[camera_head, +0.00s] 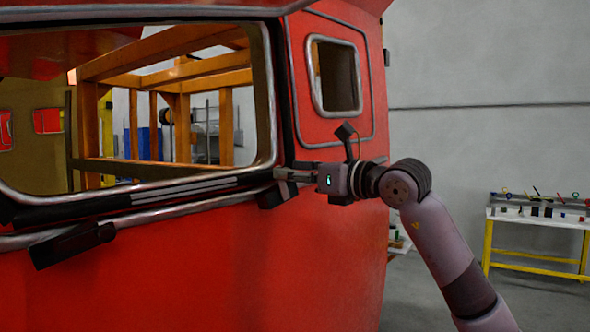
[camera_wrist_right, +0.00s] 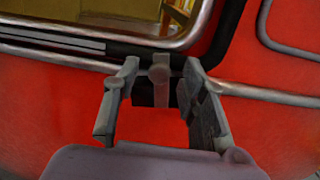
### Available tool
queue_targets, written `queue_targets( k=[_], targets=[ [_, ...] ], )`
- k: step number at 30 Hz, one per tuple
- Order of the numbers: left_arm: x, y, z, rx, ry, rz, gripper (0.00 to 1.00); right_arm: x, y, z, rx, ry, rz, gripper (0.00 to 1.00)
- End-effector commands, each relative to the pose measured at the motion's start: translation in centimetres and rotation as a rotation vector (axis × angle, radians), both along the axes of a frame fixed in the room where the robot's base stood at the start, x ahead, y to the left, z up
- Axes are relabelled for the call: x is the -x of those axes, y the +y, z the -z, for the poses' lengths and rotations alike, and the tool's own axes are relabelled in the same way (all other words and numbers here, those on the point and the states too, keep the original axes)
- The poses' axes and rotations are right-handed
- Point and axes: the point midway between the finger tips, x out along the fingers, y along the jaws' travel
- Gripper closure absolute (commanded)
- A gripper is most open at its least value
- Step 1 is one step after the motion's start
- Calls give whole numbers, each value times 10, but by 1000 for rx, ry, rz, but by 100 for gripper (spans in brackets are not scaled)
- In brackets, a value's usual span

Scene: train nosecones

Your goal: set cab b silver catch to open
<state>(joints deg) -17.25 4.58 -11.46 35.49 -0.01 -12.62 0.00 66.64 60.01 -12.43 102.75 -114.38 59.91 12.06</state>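The red train cab (camera_head: 200,270) fills the left and middle of the head view, with a large silver-framed window opening. In the right wrist view a small silver catch (camera_wrist_right: 160,88) with a round knob and a lever pointing down sits below the window frame, in front of a dark block. My right gripper (camera_head: 284,175) reaches the lower right corner of the window from the right. Its fingers (camera_wrist_right: 160,68) are open, one on each side of the catch, with visible gaps. In the head view the gripper mostly hides the catch. My left gripper is out of view.
A silver rail (camera_wrist_right: 265,94) runs along the cab beside the right finger. A dark block (camera_head: 75,246) sticks out from the cab's lower left. A small side window (camera_head: 336,76) is above my gripper. A yellow-legged table (camera_head: 535,222) with small items stands far right.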

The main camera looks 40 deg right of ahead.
Motion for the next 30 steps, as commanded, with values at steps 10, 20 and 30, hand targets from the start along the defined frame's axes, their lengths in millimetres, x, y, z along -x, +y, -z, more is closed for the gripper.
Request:
queue_targets(
  k=[10, 20, 30],
  targets=[
    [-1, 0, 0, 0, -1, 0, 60, 0, 0, 0, 0, 0, 0, 73],
    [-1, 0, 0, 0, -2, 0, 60, 0, 0, 0, 0, 0, 0, 95],
    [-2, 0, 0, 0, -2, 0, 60, 0, 0, 0, -4, 0, 1, 100]
  ],
)
